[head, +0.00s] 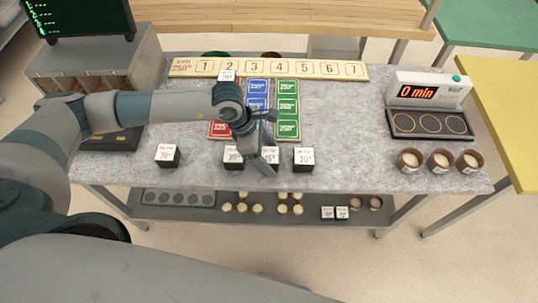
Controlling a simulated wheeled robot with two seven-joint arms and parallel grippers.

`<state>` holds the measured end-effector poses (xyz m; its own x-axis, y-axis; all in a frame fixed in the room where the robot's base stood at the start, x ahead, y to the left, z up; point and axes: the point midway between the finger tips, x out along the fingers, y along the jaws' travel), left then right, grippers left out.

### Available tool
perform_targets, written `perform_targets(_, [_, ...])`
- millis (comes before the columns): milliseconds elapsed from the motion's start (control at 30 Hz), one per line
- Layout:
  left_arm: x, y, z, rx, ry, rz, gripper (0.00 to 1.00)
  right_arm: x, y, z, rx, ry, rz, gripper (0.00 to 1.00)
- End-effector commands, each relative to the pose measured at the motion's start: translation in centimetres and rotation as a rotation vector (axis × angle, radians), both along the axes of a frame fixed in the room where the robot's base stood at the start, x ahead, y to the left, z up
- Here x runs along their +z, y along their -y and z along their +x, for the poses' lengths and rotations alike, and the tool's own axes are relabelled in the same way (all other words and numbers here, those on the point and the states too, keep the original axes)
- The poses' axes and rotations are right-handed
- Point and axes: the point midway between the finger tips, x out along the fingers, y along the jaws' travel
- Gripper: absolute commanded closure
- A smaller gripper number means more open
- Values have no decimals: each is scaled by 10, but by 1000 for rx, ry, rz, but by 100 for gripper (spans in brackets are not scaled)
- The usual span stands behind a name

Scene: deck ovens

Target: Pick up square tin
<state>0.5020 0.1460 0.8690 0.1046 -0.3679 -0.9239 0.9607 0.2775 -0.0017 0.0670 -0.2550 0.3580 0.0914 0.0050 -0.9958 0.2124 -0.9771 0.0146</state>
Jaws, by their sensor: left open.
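Several small square tins, dark with white labelled tops, stand in a row near the counter's front edge. One is at the left (167,157), one in the middle (232,158) and one at the right (303,158). Another (271,158) is partly hidden behind my left gripper. A further white-topped tin (227,76) stands on the numbered board by the 2. My left gripper (268,140) is open over the middle of the row, its fingers close to the partly hidden tin. I cannot tell whether they touch it. My right gripper is out of view.
A numbered board (330,70) lies along the counter's back, with red, blue and green cards (287,108) before it. A timer (430,90) reading 0 min and several brown cups (440,161) are at the right. The grey counter (350,135) is clear between.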

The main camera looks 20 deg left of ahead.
Motion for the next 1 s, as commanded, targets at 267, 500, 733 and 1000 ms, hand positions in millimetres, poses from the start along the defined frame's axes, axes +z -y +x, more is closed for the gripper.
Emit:
perform_targets(267, [-3,0,0,-1,1,1,31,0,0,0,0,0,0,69])
perform_targets(500, [-2,0,0,-1,1,0,31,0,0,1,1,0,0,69])
perform_targets(733, [-2,0,0,-1,1,0,82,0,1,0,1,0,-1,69])
perform_targets(1000, [-1,1,1,0,2,0,82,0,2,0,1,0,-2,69])
